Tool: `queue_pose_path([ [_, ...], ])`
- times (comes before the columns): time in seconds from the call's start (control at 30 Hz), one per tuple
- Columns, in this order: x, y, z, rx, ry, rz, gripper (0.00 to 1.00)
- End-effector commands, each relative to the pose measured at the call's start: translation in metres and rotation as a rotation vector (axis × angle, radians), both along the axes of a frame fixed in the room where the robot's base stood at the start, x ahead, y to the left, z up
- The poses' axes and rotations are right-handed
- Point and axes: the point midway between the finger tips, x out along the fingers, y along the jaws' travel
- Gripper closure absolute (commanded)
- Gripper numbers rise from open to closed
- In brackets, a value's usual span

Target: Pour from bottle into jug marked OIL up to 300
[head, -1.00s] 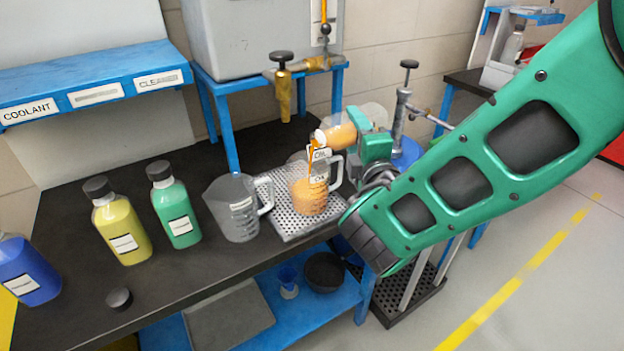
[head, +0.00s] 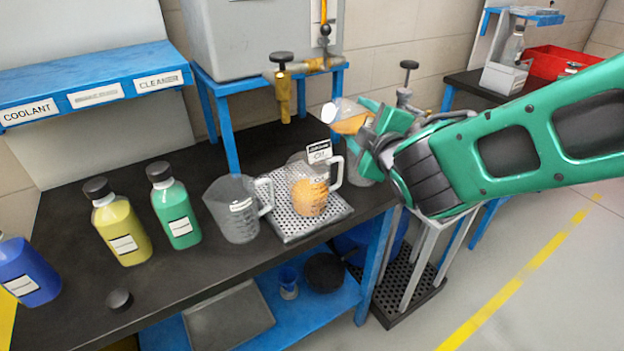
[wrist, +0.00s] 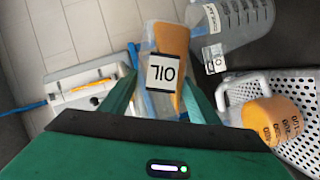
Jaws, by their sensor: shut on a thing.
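My gripper (head: 373,140) is shut on a clear bottle (head: 347,122) partly full of orange liquid. In the wrist view the bottle (wrist: 170,38) lies between the fingers (wrist: 163,95) with its OIL label showing upside down. The bottle is tilted, mouth to the left, above and right of the jug; no stream leaves it. The jug marked OIL (head: 310,197) stands upright on a perforated tray (head: 283,222) and holds orange liquid in its lower part. It also shows in the wrist view (wrist: 262,120). I cannot read its level against the marks.
An empty clear jug (head: 236,210) stands just left of the tray. Green (head: 175,210), yellow (head: 121,228) and blue (head: 27,272) bottles and a dark cap (head: 119,299) are farther left. A brass tap (head: 283,88) hangs behind the tray.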

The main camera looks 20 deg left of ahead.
Motion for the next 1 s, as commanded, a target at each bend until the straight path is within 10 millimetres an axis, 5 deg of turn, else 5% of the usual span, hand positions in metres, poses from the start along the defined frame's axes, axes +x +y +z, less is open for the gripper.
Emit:
queue_pose_path([
  [0.63, -0.006, 0.005, 0.025, 0.424, 0.501, -0.003, 0.83],
  [0.8, -0.004, 0.003, 0.009, 0.517, 0.619, -0.005, 0.83],
  [1.0, -0.002, 0.001, 0.025, 0.627, 0.745, -0.003, 0.83],
])
